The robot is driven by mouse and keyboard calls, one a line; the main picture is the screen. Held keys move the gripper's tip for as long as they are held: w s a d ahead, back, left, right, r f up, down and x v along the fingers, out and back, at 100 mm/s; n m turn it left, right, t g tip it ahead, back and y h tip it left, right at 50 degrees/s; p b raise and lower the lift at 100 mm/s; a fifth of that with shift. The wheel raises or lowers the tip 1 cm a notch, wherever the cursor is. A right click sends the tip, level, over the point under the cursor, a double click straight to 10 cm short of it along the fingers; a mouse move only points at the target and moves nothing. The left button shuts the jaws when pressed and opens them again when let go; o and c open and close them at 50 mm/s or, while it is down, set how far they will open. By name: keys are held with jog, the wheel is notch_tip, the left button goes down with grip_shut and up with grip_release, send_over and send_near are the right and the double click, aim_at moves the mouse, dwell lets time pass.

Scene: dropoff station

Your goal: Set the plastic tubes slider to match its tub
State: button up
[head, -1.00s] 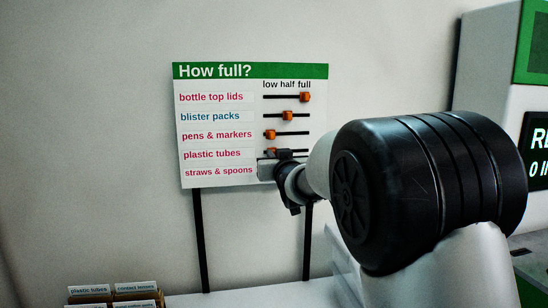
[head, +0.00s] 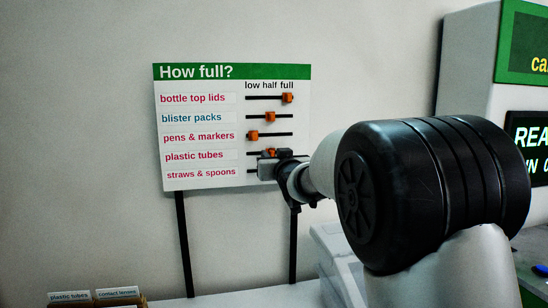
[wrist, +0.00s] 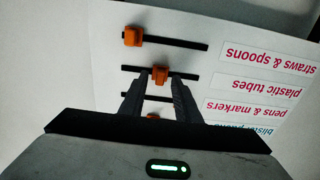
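The "How full?" board (head: 232,72) stands upright in the head view, with a row for each material and sliders running low, half, full. The orange plastic tubes slider (head: 269,152) sits about under "half". In the wrist view, upside down, this slider (wrist: 160,74) is near mid-track. My gripper (head: 268,168) is at the board; in the wrist view its fingertips (wrist: 158,82) straddle the slider and appear closed on it. A tub labelled plastic tubes (head: 68,297) shows only its top edge at bottom left; its contents are out of view.
The bottle top lids slider (head: 288,98) is at full, blister packs (head: 270,117) at half, and pens & markers (head: 253,135) at low. The straws & spoons slider (wrist: 132,36) is near its full end. A contact lenses tub (head: 118,293) adjoins at lower left.

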jog(key=shift+s, duration=0.1)
jog(key=s+d, duration=0.1)
jog(key=s, duration=0.7)
jog(key=s+d+b, duration=0.1)
jog(key=s+d, duration=0.1)
jog(key=s, duration=0.7)
jog(key=shift+d, duration=0.25)
jog(key=s+d+f+m+g+h, duration=0.1)
jog(key=s+d+f+g, duration=0.25)
jog(key=s+f, duration=0.4)
jog(key=s+d+f+g+h, duration=0.15)
jog(key=s+f+g, duration=0.25)
jog(key=s, duration=0.7)
jog(key=s+d+f+m+g+h, duration=0.1)
jog(key=s+d+f+g, duration=0.4)
jog(key=s, duration=0.5)
notch_tip(320, 180, up, 14)
jog(key=s+a+p, duration=0.1)
jog(key=p, duration=1.4)
jog(key=shift+s+f, duration=0.2)
